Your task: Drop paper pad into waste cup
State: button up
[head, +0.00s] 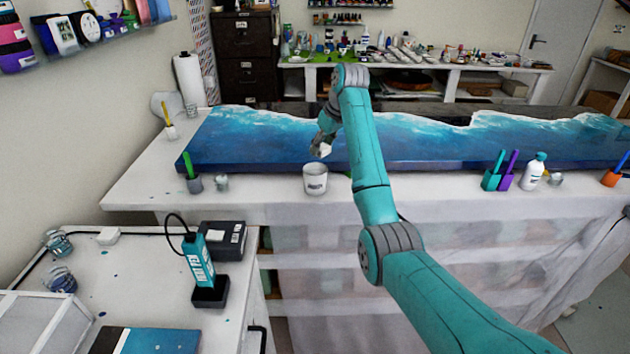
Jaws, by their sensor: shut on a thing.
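My gripper (322,146) is above and slightly right of the white waste cup, partly hidden by my own wrist and arm. It is shut on a small white paper pad (326,150), held in the air apart from the cup. The waste cup (315,181) stands upright on the front edge of the white table, in front of the blue resin slab.
The blue resin slab (260,150) covers most of the table behind the cup. Cups with tools (194,183) stand at left; more cups (491,180) and a white bottle (534,171) stand at right. A side bench (150,272) at lower left holds a teal device (199,262).

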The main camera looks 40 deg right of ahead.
jog(key=shift+f, duration=0.25)
jog(key=o, duration=1.2)
notch_tip(320, 180, up, 10)
